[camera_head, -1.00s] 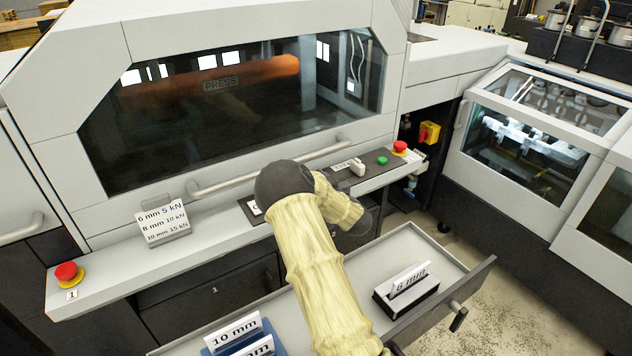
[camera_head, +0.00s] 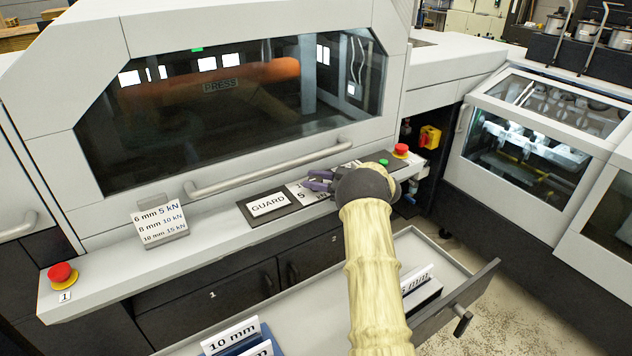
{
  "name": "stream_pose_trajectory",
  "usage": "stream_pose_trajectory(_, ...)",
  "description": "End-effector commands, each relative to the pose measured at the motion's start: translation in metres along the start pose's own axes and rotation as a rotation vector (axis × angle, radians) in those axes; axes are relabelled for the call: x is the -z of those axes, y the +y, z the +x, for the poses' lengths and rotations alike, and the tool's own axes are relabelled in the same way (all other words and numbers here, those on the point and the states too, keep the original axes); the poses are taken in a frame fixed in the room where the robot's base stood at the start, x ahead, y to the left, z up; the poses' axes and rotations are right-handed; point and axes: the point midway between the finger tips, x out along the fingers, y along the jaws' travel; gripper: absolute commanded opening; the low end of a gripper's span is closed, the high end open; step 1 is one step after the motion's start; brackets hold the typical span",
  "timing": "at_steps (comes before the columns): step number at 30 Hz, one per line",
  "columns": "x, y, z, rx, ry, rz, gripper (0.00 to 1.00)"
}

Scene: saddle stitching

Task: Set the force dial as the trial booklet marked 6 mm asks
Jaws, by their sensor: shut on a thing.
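My gripper (camera_head: 318,180), with purple-grey fingers, is low over the control ledge and shut on the force dial. The fingers and wrist hide the dial itself, so its setting cannot be read. Beside the fingers a white scale plate (camera_head: 302,193) shows a "5" and part of "kN". The booklet marked 6 mm (camera_head: 417,277) stands in a dark holder in the open drawer, partly behind my arm. A card (camera_head: 158,225) on the ledge reads 6 mm 5 kN, 8 mm 10 kN, 10 mm 15 kN.
A GUARD label (camera_head: 269,204) is left of the scale plate. A green button (camera_head: 384,162) and red stop button (camera_head: 400,150) are to the right; another red button (camera_head: 62,275) is far left. The guard handle (camera_head: 270,170) runs above the ledge. A 10 mm booklet (camera_head: 232,336) stands in the drawer.

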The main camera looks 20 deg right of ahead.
Motion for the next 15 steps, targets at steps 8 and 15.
stream_pose_trajectory(8,0.0003,0.0009,-0.0001,0.045,0.0,-0.001,0.16)
stream_pose_trajectory(15,0.0006,0.0007,0.0002,0.048,0.001,-0.001,0.16)
